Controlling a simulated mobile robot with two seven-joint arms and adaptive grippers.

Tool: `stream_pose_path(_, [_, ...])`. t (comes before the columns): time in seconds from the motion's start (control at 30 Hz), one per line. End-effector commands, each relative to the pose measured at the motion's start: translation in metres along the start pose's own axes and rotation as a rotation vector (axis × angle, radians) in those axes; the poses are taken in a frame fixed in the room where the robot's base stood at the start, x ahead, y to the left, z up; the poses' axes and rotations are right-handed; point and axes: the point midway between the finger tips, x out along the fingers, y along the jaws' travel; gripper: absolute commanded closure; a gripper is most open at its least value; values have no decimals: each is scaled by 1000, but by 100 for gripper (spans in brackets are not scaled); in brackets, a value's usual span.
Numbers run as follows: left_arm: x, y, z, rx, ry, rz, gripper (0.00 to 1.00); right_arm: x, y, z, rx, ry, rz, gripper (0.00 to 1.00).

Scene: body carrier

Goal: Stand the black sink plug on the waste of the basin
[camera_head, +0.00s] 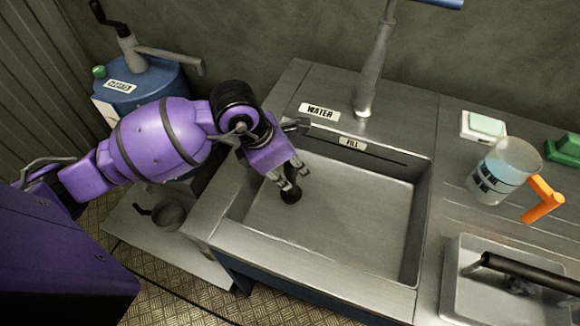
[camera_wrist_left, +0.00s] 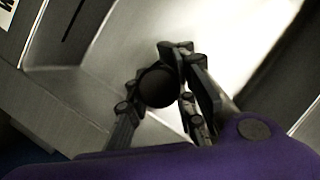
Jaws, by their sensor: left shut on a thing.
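The black sink plug (camera_head: 291,196) is in my left gripper (camera_head: 287,181), inside the left part of the basin (camera_head: 345,218). In the left wrist view the plug (camera_wrist_left: 157,86) shows as a dark round shape between the fingers of the left gripper (camera_wrist_left: 160,95). The gripper is shut on it. I cannot tell whether the plug touches the basin floor. The waste does not show; the plug and gripper may hide it. My right gripper is not in view.
A tap (camera_head: 371,75) rises behind the basin. To the right stand a clear jug (camera_head: 502,168) with an orange handle, a soap dish (camera_head: 483,126) and a metal tray (camera_head: 462,290) with a black-handled tool (camera_head: 530,272). A blue drum (camera_head: 150,85) stands at the left. The basin's right half is clear.

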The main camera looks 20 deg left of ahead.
Motion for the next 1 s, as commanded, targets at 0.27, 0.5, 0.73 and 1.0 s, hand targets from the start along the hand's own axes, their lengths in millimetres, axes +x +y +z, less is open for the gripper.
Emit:
stream_pose_path(0.27, [5, 0, -2, 0, -1, 0, 100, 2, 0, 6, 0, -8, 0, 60])
stream_pose_path(0.5, [6, 0, -2, 1, -2, 1, 62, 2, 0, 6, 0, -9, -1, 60])
stream_pose_path(0.73, [6, 0, -2, 0, -1, 0, 54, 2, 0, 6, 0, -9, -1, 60])
stream_pose_path(1.0, [-4, 1, -3, 1, 0, 2, 54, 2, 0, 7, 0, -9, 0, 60])
